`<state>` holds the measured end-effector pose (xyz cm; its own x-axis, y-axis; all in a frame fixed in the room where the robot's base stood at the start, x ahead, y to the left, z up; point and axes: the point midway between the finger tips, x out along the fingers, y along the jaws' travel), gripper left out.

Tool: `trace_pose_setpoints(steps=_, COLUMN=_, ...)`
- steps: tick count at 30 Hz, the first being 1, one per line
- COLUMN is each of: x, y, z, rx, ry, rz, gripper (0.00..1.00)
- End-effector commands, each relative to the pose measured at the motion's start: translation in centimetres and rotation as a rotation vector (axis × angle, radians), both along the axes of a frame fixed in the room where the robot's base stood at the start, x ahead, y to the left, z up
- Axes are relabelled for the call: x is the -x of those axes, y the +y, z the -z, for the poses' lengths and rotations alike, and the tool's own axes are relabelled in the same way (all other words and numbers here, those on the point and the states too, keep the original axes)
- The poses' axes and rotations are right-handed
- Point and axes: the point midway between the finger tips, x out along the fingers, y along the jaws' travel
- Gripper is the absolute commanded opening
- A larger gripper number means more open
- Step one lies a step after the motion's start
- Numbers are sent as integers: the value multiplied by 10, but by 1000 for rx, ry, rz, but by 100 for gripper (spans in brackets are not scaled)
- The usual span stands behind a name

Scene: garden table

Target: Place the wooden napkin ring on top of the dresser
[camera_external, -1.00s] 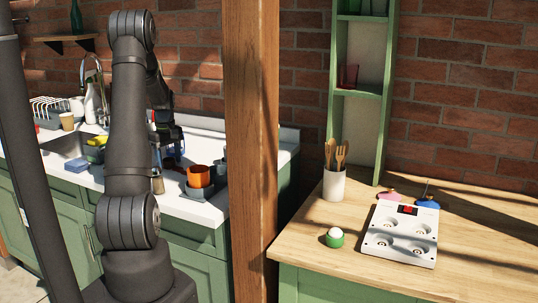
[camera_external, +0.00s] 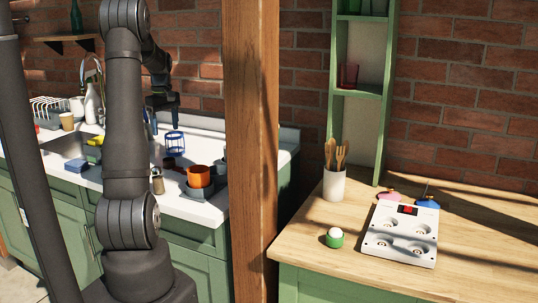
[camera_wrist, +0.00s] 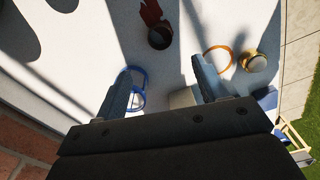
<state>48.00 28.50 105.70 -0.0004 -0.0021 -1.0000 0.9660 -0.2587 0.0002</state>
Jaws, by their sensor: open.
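My gripper (camera_external: 162,101) is raised above the white counter at the left. It is open, with nothing between its fingers (camera_wrist: 163,82) in the wrist view. A blue wire holder (camera_external: 175,143) stands on the counter below it; a blue ring-shaped rim (camera_wrist: 136,84) shows beside one finger in the wrist view. A small dark brown-red thing (camera_external: 169,163) lies near the holder. I cannot tell whether it is the wooden napkin ring; no napkin ring is clearly made out. The green dresser with a wooden top (camera_external: 485,235) stands at the right.
An orange pot (camera_external: 198,177) and a small jar (camera_external: 158,184) stand near the counter's front. A wooden post (camera_external: 250,150) rises between counter and dresser.

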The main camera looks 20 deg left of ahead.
Motion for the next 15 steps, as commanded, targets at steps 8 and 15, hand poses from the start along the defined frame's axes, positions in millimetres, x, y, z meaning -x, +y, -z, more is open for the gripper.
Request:
trace_pose_setpoints(steps=8, x=1, y=0, z=1, rx=4, ry=1, rz=-4, gripper=66)
trace_pose_setpoints(steps=15, x=30, y=17, z=34, rx=230, ry=10, rz=-196, gripper=66)
